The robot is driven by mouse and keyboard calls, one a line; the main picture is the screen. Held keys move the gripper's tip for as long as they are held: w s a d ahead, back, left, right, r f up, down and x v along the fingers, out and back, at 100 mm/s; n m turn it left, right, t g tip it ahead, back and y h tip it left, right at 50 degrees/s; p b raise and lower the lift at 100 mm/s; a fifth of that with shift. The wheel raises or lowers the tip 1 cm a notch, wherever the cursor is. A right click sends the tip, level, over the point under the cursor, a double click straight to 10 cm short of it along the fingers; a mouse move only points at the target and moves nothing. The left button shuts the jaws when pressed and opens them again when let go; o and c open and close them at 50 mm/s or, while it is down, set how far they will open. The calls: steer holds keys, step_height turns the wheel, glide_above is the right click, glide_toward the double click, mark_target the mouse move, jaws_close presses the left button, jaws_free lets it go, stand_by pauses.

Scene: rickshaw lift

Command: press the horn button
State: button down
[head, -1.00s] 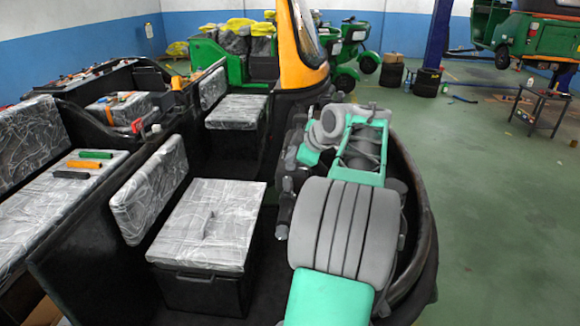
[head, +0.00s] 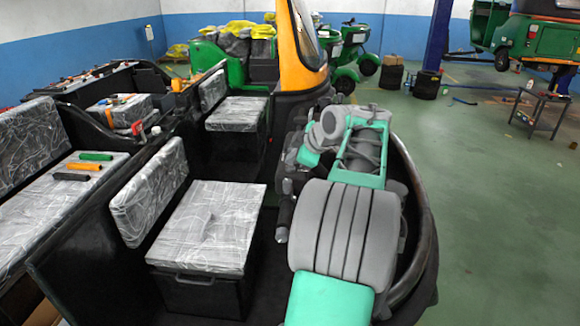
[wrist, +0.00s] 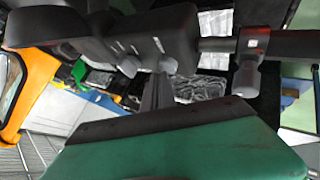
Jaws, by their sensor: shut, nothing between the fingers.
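In the wrist view a dark handlebar switch housing (wrist: 100,35) with small white marks fills the upper left. Two rounded grey knobs, one on the left (wrist: 128,65) and one on the right (wrist: 168,65), stick out below it. I cannot tell for certain which part is the horn button. A green panel with a black edge (wrist: 190,150) fills the bottom. My gripper's fingers do not show clearly in either view, so its contact with the housing cannot be seen.
In the head view my arm reaches over the black rickshaw cabin. A plastic-covered box seat (head: 210,225) is left of it. An orange windshield frame (head: 290,40) rises ahead. Tools lie on the far-left seat (head: 65,205).

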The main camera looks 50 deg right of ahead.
mark_target(293, 169)
steer(key=shift+r, duration=0.45)
steer(key=shift+r+p, duration=1.95)
steer(key=shift+r, duration=0.6)
